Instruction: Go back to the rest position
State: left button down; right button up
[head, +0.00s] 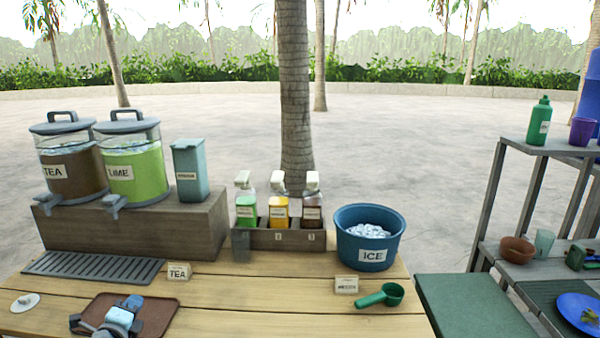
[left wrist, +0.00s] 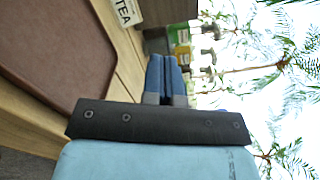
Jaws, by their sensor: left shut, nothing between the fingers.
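My left gripper (head: 133,301) is low at the front left in the head view, over the brown tray (head: 165,318) on the wooden table. In the left wrist view its two blue fingers (left wrist: 166,72) lie side by side, shut, with nothing between them. The tray also shows at the left of that view (left wrist: 65,45). My right gripper is in neither view.
Drink dispensers marked TEA (head: 72,172) and LIME (head: 135,172) stand on a wooden riser (head: 150,232). Pump bottles in a rack (head: 285,238), an ICE tub (head: 369,245) and a green scoop (head: 385,295) are on the table. A shelf (head: 550,148) stands right.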

pick_arm(q)
jog(key=s+a, duration=0.1)
jog(key=a, duration=0.3)
jog(key=s+d+f+n+g+h, duration=0.1)
jog(key=s+d+f+n+g, duration=0.3)
jog(key=s, duration=0.8)
jog(key=s+d+f+n+g+h, duration=0.1)
jog(key=s+d+f+n, duration=0.45)
jog(key=s, duration=0.65)
jog(key=s+d+f+n+g+h, duration=0.1)
jog(key=s+d+f+n+g, duration=0.35)
jog(key=s, duration=0.75)
jog(key=w+d+r+n+t, duration=0.1)
jog(key=w+d+n+t, duration=0.15)
jog(key=d+n, duration=0.75)
notch_tip(320, 180, up, 16)
jog(key=s+d+m+p, duration=0.1)
jog(key=m+p, duration=0.3)
jog(key=p, duration=1.8)
jog(key=shift+s+d+r+m, duration=0.15)
jog(key=shift+s+d+m, duration=0.2)
jog(key=shift+s, duration=0.25)
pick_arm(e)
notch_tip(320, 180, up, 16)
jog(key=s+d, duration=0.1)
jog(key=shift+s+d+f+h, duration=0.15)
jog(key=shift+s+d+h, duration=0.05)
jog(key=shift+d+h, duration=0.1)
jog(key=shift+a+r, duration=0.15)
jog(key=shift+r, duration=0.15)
